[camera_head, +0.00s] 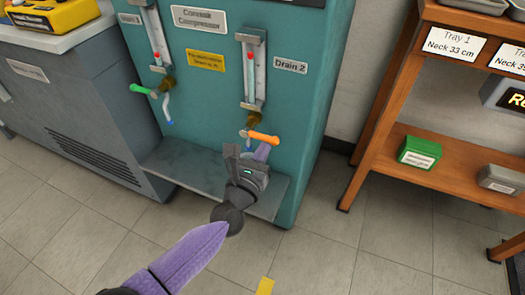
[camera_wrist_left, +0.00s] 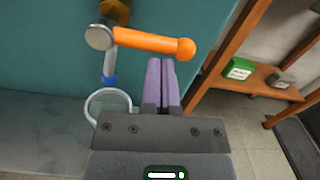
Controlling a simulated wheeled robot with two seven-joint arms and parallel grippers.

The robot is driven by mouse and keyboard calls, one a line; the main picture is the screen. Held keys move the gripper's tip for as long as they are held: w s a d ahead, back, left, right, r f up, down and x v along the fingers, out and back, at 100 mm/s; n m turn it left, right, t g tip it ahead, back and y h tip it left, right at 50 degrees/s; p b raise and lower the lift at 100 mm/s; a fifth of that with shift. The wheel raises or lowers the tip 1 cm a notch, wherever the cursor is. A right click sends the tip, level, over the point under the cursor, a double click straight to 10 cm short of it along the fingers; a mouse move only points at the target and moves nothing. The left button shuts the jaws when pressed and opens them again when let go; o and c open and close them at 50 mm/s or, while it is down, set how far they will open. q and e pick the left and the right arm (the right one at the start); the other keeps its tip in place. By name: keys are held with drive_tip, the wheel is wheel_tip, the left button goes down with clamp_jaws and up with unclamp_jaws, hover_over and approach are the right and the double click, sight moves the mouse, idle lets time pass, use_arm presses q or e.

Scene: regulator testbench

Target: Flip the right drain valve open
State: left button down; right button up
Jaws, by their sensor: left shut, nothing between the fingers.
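The right drain valve has an orange handle (camera_head: 262,137) on the teal cabinet, below the Drain 2 label (camera_head: 290,66). The handle lies roughly level, its knob end pointing right. In the left wrist view the orange handle (camera_wrist_left: 150,42) runs right from a round metal pivot, with a blue-ended spout below. My left gripper (camera_head: 264,148) is shut and empty, its purple fingers just below the handle in the picture. In the left wrist view the fingertips (camera_wrist_left: 160,60) appear right under the handle; I cannot tell whether they touch. My right gripper is in neither view.
A green-handled valve (camera_head: 143,89) is on the cabinet to the left. A grey ledge (camera_head: 200,170) juts out at the cabinet's foot. A wooden shelf (camera_head: 450,160) with a green box (camera_head: 419,153) stands to the right.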

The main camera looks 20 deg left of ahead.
use_arm(q)
drive_tip(key=shift+r+n, duration=0.15)
drive_tip(key=shift+n, duration=0.15)
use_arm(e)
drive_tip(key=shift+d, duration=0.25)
use_arm(q)
drive_tip(key=a+r+n+p, duration=0.1)
drive_tip(key=r+n+p, duration=0.1)
drive_tip(key=n, duration=0.3)
drive_tip(key=r+n+p, duration=0.2)
drive_tip(key=n+p, duration=0.1)
drive_tip(key=n, duration=0.2)
drive_tip(key=a+r+n+y+p, duration=0.1)
drive_tip(key=r+n+p, duration=0.1)
drive_tip(key=n, duration=0.3)
drive_tip(key=shift+a+r+n+g+p, duration=0.3)
drive_tip(key=shift+r+n, duration=0.1)
drive_tip(key=shift+a, duration=0.15)
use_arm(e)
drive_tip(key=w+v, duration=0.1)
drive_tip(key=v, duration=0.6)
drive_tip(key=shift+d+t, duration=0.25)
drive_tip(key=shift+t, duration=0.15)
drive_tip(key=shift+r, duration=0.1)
use_arm(q)
drive_tip(key=shift+a+p, duration=0.15)
drive_tip(key=shift+p, duration=0.2)
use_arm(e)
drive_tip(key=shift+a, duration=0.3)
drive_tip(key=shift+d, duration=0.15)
